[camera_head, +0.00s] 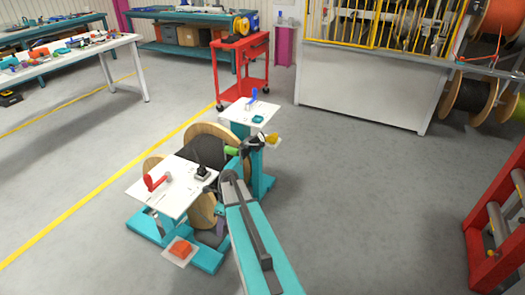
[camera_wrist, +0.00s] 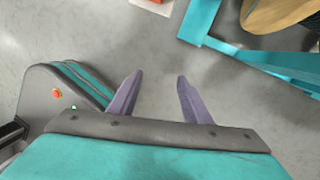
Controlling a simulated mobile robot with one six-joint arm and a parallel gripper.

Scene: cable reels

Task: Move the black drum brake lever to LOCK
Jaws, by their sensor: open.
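A black lever (camera_head: 202,173) with a dark base and a thin upright stalk stands on the right part of the white panel (camera_head: 172,200) on the cable reel stand. I take it to be the drum brake lever; its LOCK marking is too small to read. My gripper (camera_wrist: 160,92) is open and empty in the wrist view, with its two purple-grey fingers apart over bare floor. The lever does not show in the wrist view. In the head view my arm stands beside the reel stand and I cannot clearly make out the gripper.
A red lever (camera_head: 155,181) sits left of the black one on the same panel. A second white panel (camera_head: 240,112) behind carries a blue lever (camera_head: 253,97). A wooden reel (camera_head: 215,135) and an orange button (camera_head: 180,249) are close by.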

